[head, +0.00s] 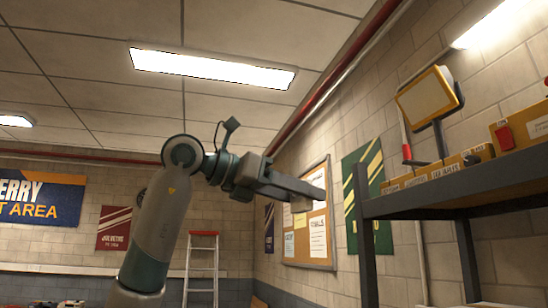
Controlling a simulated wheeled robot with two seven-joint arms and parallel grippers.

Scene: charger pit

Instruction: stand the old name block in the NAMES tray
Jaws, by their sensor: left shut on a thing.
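My left gripper (300,193) is raised in the middle of the head view, left of the shelf. Its fingers are shut on a small tan block (300,206), which shows just below them. No lettering on the block can be read, so I cannot tell if it is the old name block. Several yellow-tan labelled pieces (442,170) stand along the shelf's front edge; their lettering is too small to read surely. I cannot make out a NAMES tray. My right gripper is not in view.
A dark metal shelf (455,192) with upright posts stands at right. On it are a yellow-framed screen (428,97), a red-handled lever (406,140) and a yellow box with a red switch (504,138). A notice board (318,248) hangs behind my gripper; a ladder (202,262) stands farther back.

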